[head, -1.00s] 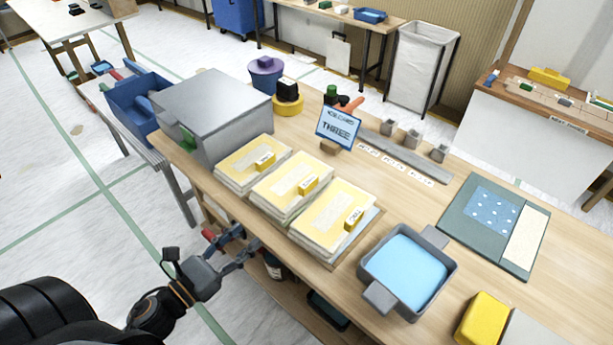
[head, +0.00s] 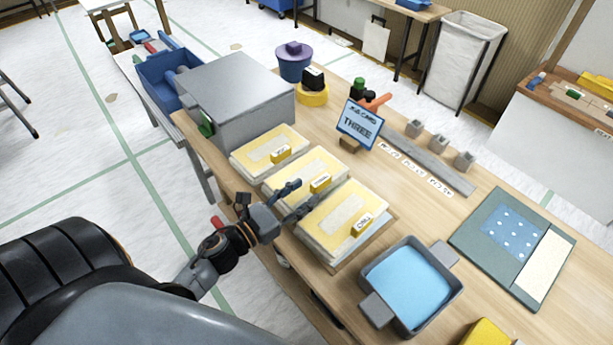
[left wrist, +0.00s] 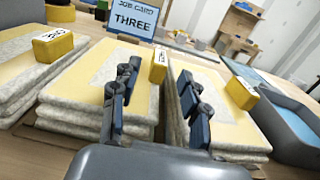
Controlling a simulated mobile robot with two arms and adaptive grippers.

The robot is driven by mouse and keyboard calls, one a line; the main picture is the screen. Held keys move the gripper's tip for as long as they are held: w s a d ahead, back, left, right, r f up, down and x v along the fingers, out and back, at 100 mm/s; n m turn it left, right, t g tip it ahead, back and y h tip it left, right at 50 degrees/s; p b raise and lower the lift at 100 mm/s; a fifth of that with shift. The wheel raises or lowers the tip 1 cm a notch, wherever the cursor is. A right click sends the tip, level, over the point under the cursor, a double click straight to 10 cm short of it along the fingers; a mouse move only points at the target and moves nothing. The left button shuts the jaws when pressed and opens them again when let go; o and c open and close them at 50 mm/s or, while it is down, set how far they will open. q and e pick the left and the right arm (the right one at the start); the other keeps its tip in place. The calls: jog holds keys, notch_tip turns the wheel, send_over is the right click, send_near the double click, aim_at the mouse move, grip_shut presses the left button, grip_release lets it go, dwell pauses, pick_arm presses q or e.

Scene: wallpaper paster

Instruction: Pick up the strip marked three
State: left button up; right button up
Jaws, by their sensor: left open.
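Three stacks of pale strips with yellow tops lie in a row on the bench: left (head: 270,150), middle (head: 305,167) and right (head: 343,220). Each carries a yellow tag block; I cannot read the tags surely. A blue-framed job card (head: 360,122) reading THREE stands behind them; it also shows in the left wrist view (left wrist: 132,18). My left gripper (head: 302,196) is open and empty, over the front of the middle and right stacks. In the left wrist view its fingers (left wrist: 160,80) straddle the gap between these stacks. My right gripper is not in view.
A grey box (head: 238,95) stands left of the stacks. A grey tray (head: 450,284) with blue liquid stands to their right, close by. A green board (head: 478,232) lies farther right. Grey blocks and a long bar (head: 430,168) lie behind.

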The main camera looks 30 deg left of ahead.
aim_at(312, 187)
pick_arm(q)
jog(key=p+x, duration=0.1)
jog(key=x, duration=0.3)
jog(key=shift+w+d+r+p, duration=0.1)
jog(key=shift+w+p, duration=0.2)
jog(key=shift+p, duration=0.05)
jog(key=shift+w, duration=0.25)
jog(key=shift+c, duration=0.7)
grip_shut()
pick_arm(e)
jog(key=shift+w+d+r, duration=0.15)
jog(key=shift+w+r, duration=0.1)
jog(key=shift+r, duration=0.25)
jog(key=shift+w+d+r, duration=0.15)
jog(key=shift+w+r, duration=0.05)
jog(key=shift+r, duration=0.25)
